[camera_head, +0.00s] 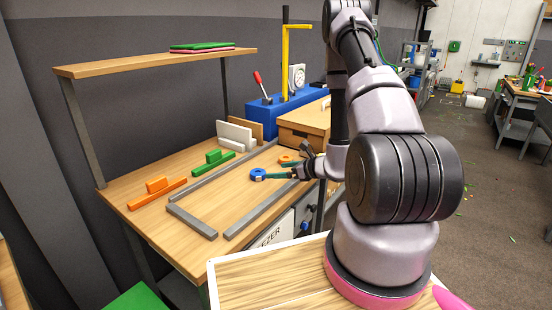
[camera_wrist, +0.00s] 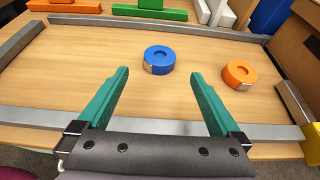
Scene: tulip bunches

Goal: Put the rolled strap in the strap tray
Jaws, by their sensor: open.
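Two rolls lie flat on the wooden bench top: a blue roll (camera_wrist: 158,60) with a pale end patch, and an orange roll (camera_wrist: 239,75) to its right. Both also show in the head view, the blue roll (camera_head: 257,173) in front of the orange roll (camera_head: 287,160). I cannot tell which is named the rolled strap. My gripper (camera_wrist: 160,77) is open and empty, its teal fingers pointing towards the blue roll, which lies just beyond the fingertips and between their lines. The orange roll is outside the right finger. No container is clearly recognisable as the strap tray.
Grey rails (camera_head: 192,222) border the work area. Orange (camera_head: 157,190) and green (camera_head: 212,161) blocks and white panels (camera_head: 235,135) stand behind it. A wooden box (camera_head: 303,121) is at the back right, beside a blue case (camera_head: 262,114). A shelf (camera_head: 160,62) overhangs the back left.

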